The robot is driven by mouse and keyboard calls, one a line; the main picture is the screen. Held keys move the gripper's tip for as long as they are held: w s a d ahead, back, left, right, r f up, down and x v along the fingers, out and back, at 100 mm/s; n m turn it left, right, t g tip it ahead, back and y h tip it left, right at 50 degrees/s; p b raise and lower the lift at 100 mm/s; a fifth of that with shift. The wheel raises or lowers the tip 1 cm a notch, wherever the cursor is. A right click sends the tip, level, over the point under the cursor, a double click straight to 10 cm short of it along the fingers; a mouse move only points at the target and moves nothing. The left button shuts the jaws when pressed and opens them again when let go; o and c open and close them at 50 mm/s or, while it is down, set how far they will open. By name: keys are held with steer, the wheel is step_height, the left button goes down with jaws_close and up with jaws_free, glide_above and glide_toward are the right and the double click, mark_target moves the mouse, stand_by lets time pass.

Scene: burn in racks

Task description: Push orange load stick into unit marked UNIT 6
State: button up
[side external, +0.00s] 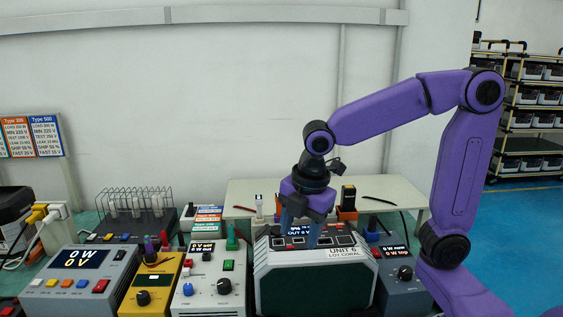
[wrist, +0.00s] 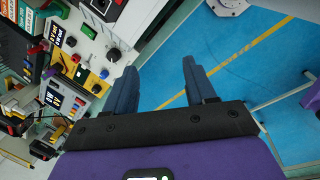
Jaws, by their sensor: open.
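The unit marked UNIT 6 (side external: 345,252) stands at the front centre in the side view, a pale case with a large dark front panel and sockets along its top. My gripper (side external: 299,228) points down over the top of this unit, its blue-grey fingers apart and nothing visible between them. In the wrist view my gripper (wrist: 160,70) is also open and empty. A dark upright stick with an orange base (side external: 346,213) stands behind the unit, to the right of my gripper; I cannot tell for certain whether it is the orange load stick. No stick shows clearly in the wrist view.
A yellow box (side external: 152,288), a white box (side external: 208,290) and a grey meter (side external: 80,282) crowd the left. A dark box (side external: 400,285) stands close on the right. A pale table (side external: 400,190) lies behind. Blue floor (wrist: 240,70) is open in the wrist view.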

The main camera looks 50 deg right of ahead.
steer(key=w+d+r+n+t+h, duration=0.1)
steer(key=w+d+r+n, duration=0.15)
steer(key=w, duration=0.35)
steer(key=w+d+r+n, duration=0.1)
steer(key=w+d+n, duration=0.1)
steer(key=w+d, duration=0.3)
steer(key=n+h, duration=0.2)
steer(key=n, duration=0.1)
glide_toward(279, 207)
steer(key=x, duration=0.3)
steer(key=d+x, duration=0.1)
steer(key=x, duration=0.2)
steer(key=w+x, duration=0.1)
steer(key=x, duration=0.2)
steer(key=shift+w+d+r, duration=0.15)
steer(key=shift+d+r, duration=0.1)
jaws_close()
